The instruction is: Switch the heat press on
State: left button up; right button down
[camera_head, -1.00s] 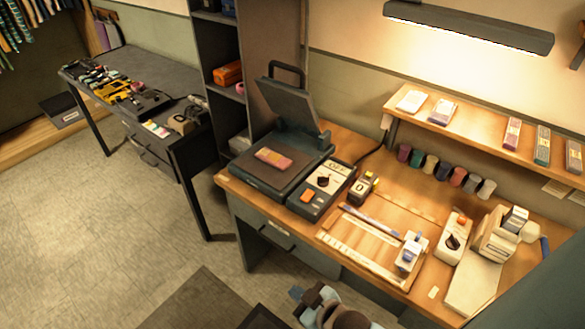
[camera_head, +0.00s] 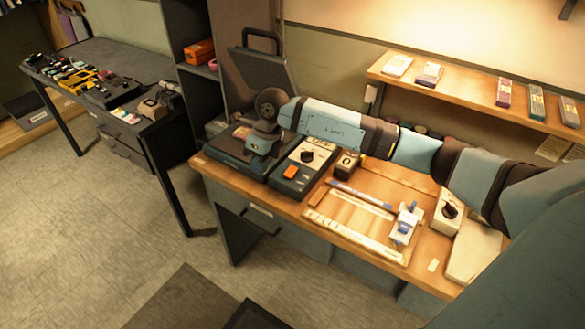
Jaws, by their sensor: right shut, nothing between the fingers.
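The heat press is a dark machine with its lid (camera_head: 258,70) raised and tilted back. Its base (camera_head: 222,149) stands on the left end of the wooden bench. On its right is a control box with a white panel (camera_head: 313,162), a black dial (camera_head: 307,156) and an orange switch (camera_head: 290,172). My right arm reaches in from the right over the bench. My right gripper (camera_head: 257,164) points down over the base, just left of the control box. It is shut and empty, and hides part of the base. My left gripper is out of view.
A small dark device (camera_head: 346,163) stands right of the control box. A wooden board with rulers (camera_head: 357,222) and a white device with a black knob (camera_head: 447,212) are farther right. My arm hides most of the cups. A wall shelf (camera_head: 460,93) holds small boxes.

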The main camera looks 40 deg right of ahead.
jog(key=w+d+r+m+h, duration=0.1)
jog(key=w+d+r+h, duration=0.15)
jog(key=d, duration=0.25)
jog(key=w+d+r+h, duration=0.1)
jog(key=d+r+h, duration=0.15)
jog(key=d, duration=0.25)
send_near(294, 166)
jog(key=shift+t, duration=0.3)
jog(key=f, duration=0.5)
jog(key=d+f, duration=0.1)
jog(key=f, duration=0.1)
jog(key=shift+w+f, duration=0.1)
jog(key=shift+f, duration=0.15)
